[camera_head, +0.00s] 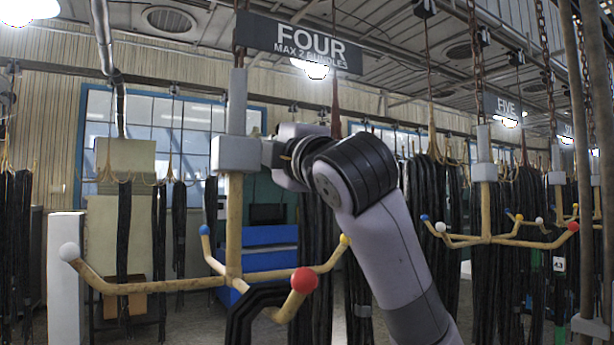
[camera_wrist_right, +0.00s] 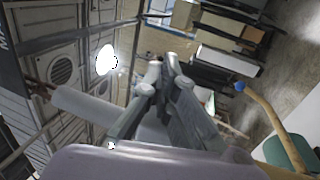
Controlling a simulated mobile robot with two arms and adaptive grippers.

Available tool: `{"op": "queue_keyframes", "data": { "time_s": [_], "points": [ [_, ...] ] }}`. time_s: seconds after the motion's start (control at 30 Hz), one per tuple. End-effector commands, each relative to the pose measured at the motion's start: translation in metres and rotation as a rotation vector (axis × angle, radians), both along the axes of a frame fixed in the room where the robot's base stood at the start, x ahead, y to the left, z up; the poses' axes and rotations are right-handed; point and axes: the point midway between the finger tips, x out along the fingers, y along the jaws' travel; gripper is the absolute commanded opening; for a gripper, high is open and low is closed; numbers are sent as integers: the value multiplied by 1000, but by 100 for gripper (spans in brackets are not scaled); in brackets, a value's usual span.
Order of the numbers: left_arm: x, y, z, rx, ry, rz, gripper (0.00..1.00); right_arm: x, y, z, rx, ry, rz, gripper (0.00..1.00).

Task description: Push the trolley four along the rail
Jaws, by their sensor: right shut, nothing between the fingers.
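Trolley four hangs under the dark sign FOUR (camera_head: 300,45). It has a pale upright post (camera_head: 236,102), a light grey block (camera_head: 235,153) and a tan stem (camera_head: 234,220) with curved arms. The arms end in a white ball (camera_head: 69,252), a blue ball (camera_head: 204,230), a red ball (camera_head: 304,280) and a yellow ball (camera_head: 344,240). Dark hoses (camera_head: 250,310) hang on the front arm. My right gripper (camera_head: 274,153) is at the block's right side; contact is unclear. Its fingers are shut and empty in the right wrist view (camera_wrist_right: 163,72). My left gripper is out of view.
Trolley five, with a grey block (camera_head: 484,172) and coloured-ball arms, hangs to the right under the sign FIVE (camera_head: 503,108). Other dark hose bundles (camera_head: 123,230) hang at left. A blue cabinet (camera_head: 270,250) stands behind. Chains and poles (camera_head: 580,150) hang at far right.

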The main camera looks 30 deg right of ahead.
Motion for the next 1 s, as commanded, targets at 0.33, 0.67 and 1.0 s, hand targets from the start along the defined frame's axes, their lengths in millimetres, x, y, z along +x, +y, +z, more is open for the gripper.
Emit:
{"op": "queue_keyframes", "data": {
  "time_s": [0.33, 0.67, 1.0],
  "points": [
    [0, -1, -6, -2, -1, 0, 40, 0, 26, -1, 0, 0, 4, 0],
    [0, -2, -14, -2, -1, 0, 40, 0, 55, -1, -2, 0, 3, 0],
    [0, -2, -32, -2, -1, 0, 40, 0, 85, -2, -2, -1, 1, 0]
  ]
}}
